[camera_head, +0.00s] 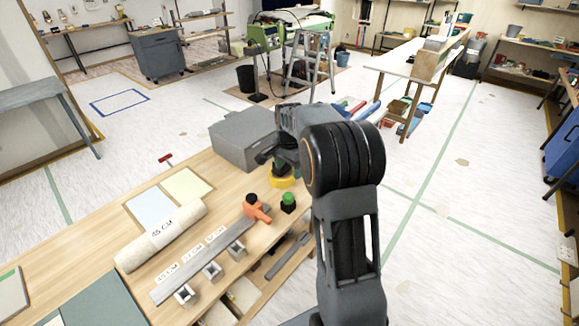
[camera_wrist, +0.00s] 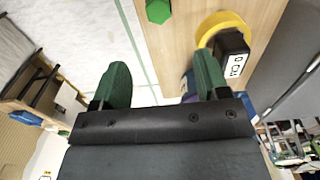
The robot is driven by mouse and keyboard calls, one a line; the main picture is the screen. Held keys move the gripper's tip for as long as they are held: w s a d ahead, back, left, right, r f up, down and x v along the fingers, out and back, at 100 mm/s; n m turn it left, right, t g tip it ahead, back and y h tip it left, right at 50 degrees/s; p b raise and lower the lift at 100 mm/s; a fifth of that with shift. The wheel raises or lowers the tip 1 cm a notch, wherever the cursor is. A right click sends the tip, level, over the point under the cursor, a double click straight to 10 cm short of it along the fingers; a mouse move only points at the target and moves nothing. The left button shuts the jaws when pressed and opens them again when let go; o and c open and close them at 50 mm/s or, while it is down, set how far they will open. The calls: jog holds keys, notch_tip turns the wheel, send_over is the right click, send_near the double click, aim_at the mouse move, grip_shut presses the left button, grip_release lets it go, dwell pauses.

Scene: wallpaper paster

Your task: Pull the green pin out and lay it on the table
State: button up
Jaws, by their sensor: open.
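The green pin (camera_head: 288,198) shows as a green knob on a dark base near the table's right edge. A green hexagonal head, which seems to be the same pin, shows at the top edge of the wrist view (camera_wrist: 158,11). My gripper (camera_wrist: 160,78) is open and empty, its two green fingers spread apart. In the head view my gripper (camera_head: 280,160) is partly hidden by my arm and hangs beyond the pin, above the yellow ring. The wooden table (camera_head: 95,245) bears the pin.
A grey metal bar (camera_head: 203,262) with square metal blocks and an orange handle (camera_head: 257,209) lie left of the pin. A yellow ring (camera_head: 279,183) is behind it. A white roll (camera_head: 161,236) and a grey box (camera_head: 240,140) are also on the table. Bare wood shows at left.

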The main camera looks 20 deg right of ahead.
aim_at(289, 194)
notch_tip(289, 194, down, 13)
jog(key=shift+r, duration=0.1)
dwell(0.4)
jog(key=shift+c, duration=0.4)
jog(key=c, duration=1)
